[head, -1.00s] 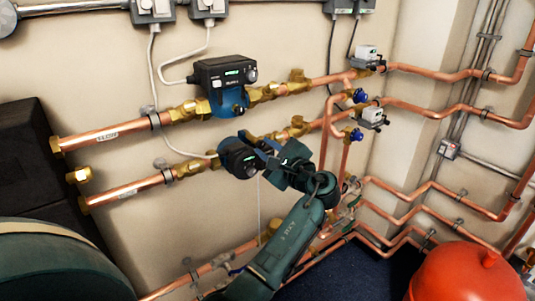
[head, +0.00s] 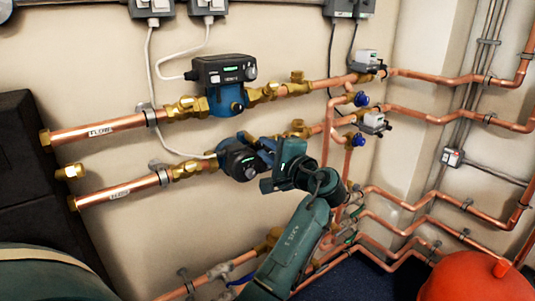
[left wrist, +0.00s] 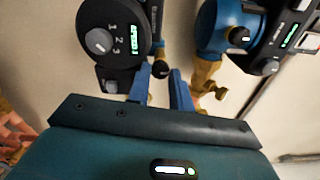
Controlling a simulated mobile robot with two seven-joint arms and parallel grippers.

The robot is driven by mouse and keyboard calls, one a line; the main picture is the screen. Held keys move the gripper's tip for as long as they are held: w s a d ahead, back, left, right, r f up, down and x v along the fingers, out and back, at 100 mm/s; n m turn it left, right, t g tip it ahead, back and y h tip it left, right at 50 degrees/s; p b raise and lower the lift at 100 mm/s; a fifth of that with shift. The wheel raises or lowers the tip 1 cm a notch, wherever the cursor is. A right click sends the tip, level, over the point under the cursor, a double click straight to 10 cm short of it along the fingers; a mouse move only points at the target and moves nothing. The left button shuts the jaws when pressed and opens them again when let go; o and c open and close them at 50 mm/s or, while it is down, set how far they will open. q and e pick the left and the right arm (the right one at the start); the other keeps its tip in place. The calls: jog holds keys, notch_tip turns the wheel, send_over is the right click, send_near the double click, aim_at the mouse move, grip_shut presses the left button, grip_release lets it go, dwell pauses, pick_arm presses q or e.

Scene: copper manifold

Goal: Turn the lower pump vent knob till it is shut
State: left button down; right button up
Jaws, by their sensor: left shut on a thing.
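The lower pump (head: 238,160) is a dark round-faced unit on the lower copper pipe. In the left wrist view its black face (left wrist: 112,35) fills the upper left, with a grey dial, the digits 1 to 3 and a green display. My left gripper (head: 264,154) is at the right side of this pump. In the left wrist view its blue fingers (left wrist: 160,84) are shut on the small black vent knob (left wrist: 161,70) beside the pump. The fingers and wrist hide the knob in the head view. My right gripper is not in view.
The upper pump (head: 226,84), with a blue body and black control box, is just above; it also shows in the left wrist view (left wrist: 228,30). Copper pipes (head: 102,130) and brass fittings run close around. A red vessel (head: 475,280) stands at lower right.

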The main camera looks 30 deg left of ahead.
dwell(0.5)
pick_arm(q)
jog(key=c, duration=1.3)
grip_release()
jog(key=shift+o, duration=0.2)
jog(key=b+v, duration=0.1)
jog(key=v, duration=1.2)
